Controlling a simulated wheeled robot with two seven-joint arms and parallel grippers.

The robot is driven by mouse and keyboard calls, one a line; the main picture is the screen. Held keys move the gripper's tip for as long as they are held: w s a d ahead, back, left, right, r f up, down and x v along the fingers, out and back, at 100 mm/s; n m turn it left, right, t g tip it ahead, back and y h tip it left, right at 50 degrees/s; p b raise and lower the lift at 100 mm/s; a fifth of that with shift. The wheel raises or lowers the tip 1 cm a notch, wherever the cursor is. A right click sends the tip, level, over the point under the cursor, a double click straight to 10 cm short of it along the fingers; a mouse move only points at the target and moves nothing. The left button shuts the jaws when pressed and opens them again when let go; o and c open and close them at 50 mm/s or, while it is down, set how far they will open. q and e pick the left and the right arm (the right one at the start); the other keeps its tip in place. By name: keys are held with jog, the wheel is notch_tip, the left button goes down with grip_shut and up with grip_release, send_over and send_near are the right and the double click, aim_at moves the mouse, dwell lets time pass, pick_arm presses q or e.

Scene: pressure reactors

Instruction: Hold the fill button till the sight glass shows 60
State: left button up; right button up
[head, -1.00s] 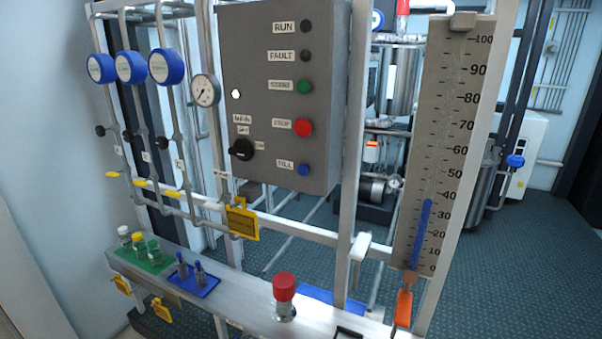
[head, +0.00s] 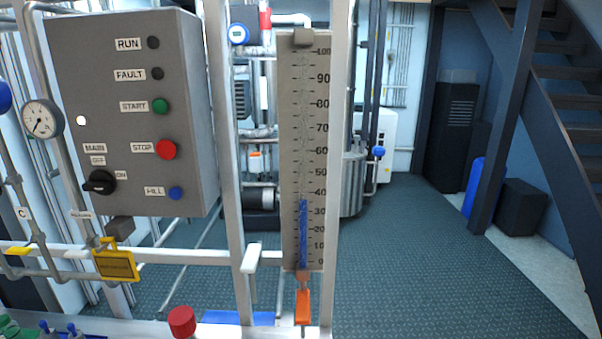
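The blue fill button (head: 176,193) is at the lower right of the grey control box (head: 190,90) in the head view; its label looks like "HILL" or "FILL". Nothing touches it. The sight glass (head: 304,150) is a tall upright scale marked 0 to 100, right of the box. Its blue column (head: 303,235) reaches from the bottom to a little under 40. An orange handle (head: 303,306) hangs below the scale. Neither of my grippers shows in the head view.
The box also carries a green start button (head: 160,106), a red stop button (head: 166,149) and a black main switch (head: 98,183). A red knob (head: 182,321) stands on the ledge below. A white lever (head: 251,258) sticks out beside the scale. Open floor (head: 420,270) lies to the right.

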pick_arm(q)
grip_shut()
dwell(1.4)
